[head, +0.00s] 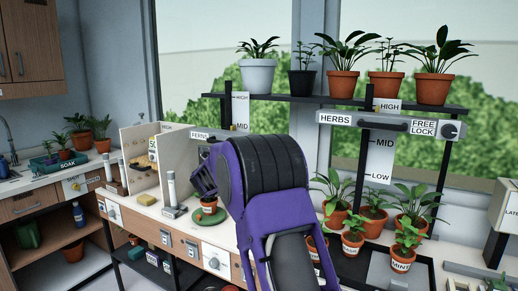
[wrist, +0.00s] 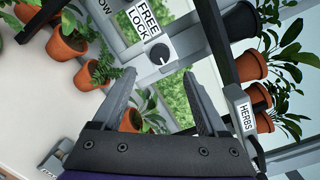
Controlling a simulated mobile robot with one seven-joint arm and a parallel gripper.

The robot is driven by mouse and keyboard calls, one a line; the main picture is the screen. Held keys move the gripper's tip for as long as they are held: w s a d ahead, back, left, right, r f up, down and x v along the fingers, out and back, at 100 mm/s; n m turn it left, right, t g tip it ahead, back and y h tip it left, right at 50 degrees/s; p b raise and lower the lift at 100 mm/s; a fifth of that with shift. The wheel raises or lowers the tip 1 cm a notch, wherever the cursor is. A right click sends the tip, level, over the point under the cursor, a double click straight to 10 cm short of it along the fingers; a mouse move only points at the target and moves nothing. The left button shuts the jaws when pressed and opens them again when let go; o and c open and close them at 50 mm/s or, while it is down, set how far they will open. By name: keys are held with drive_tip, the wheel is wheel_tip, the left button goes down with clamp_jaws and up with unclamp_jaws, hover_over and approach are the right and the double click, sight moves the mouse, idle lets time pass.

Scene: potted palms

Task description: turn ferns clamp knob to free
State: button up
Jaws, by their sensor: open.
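The ferns clamp knob (wrist: 158,53) is a round dark knob on a light plate, beside a FREE LOCK label (wrist: 142,20), in the wrist view. My gripper (wrist: 159,74) is open, its two grey fingers spread to either side below the knob. Nothing is between the fingertips, and they appear short of the knob. I cannot read which word the knob points to. In the head view the FERNS label (head: 200,135) shows left of my arm. My arm hides the ferns knob and my fingers there.
The HERBS bar (head: 397,124) with its own FREE LOCK knob (head: 450,130) is at the right. Potted plants stand on the upper shelf (head: 300,97) and below the bar. In the wrist view, a HERBS label (wrist: 246,116) and pots flank my fingers.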

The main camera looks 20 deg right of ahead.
drive_tip(key=p+x, duration=0.1)
drive_tip(key=x, duration=0.7)
drive_tip(key=shift+w+d, duration=0.25)
drive_tip(key=shift+w, duration=0.05)
drive_tip(key=shift+c, duration=0.3)
clamp_jaws()
